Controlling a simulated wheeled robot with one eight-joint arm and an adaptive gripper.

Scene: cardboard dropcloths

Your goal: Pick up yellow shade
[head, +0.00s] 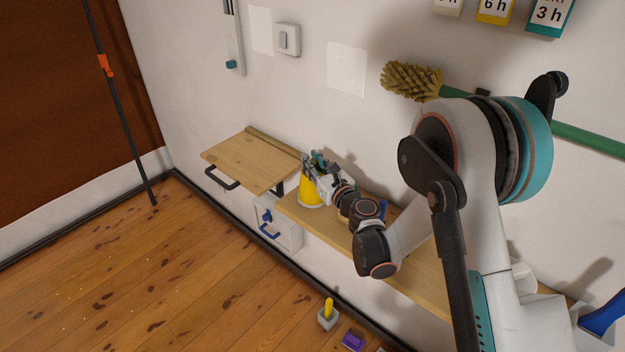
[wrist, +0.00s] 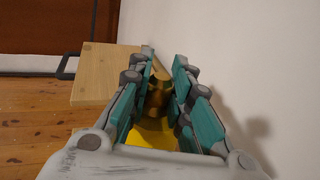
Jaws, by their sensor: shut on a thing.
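The yellow shade (head: 311,192) is a cone-shaped piece at the left part of the wooden shelf, near the wall, in the head view. My gripper (head: 318,163) is at its top, with the fingers closed around its upper part. In the wrist view the teal fingers of my gripper (wrist: 166,92) are on both sides of a brass-coloured neck, with the yellow shade (wrist: 152,135) showing below. I cannot tell whether its lower rim touches the shelf.
A wooden board (head: 245,160) with a dark handle is left of the shade. The shelf (head: 410,280) runs along the wall to the right. A green-handled brush (head: 412,80) hangs above. A small grey box (head: 327,318) with a yellow item and a purple item (head: 352,341) are on the floor.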

